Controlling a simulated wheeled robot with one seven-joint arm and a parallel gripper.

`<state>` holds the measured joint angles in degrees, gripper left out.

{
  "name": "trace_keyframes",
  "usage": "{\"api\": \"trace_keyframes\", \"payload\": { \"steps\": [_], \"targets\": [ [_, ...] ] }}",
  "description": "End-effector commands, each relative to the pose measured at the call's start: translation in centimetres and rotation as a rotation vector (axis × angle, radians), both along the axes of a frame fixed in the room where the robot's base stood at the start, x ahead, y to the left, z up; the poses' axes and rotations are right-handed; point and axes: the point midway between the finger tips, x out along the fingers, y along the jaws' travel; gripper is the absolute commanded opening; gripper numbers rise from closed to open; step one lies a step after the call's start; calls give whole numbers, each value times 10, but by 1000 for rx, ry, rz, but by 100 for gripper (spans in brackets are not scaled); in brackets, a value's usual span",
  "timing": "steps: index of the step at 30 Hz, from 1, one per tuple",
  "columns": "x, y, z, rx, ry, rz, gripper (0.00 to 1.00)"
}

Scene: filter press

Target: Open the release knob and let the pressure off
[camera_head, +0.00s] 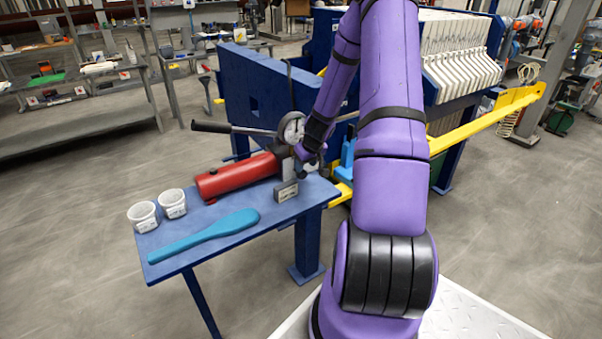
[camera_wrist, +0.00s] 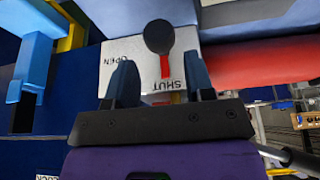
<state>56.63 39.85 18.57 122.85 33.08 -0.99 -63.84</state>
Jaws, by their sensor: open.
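The release knob (camera_wrist: 159,37) is a black round knob on a white plate (camera_wrist: 120,53) marked OPEN and SHUT, in the wrist view. Its red pointer (camera_wrist: 165,66) lies toward the word SHUT. My gripper (camera_wrist: 162,75) is open, its two dark fingers either side of the SHUT mark; the knob shows just beyond the fingertips, between their lines. I cannot tell whether they touch it. In the head view, my gripper (camera_head: 301,166) is beside the red pump cylinder (camera_head: 235,177), below the round gauge (camera_head: 291,129). The knob is hidden there behind my arm.
The pump sits on a blue table (camera_head: 225,228) with two white cups (camera_head: 143,217) and a blue paddle (camera_head: 205,234). Its black-gripped lever (camera_head: 212,127) sticks out left. The blue press frame (camera_head: 262,95) stands behind, with white plates (camera_head: 455,50) and a yellow bar (camera_head: 490,111) to the right.

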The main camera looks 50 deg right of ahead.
Motion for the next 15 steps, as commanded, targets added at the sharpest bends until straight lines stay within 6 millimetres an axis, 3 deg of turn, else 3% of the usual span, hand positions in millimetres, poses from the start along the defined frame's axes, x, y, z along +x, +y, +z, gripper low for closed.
{"api": "trace_keyframes", "payload": {
  "steps": [6, 15],
  "targets": [
    [12, -2, -30, 3, 0, -1, 49],
    [21, -5, -50, 1, 0, 0, 49]
  ]
}}
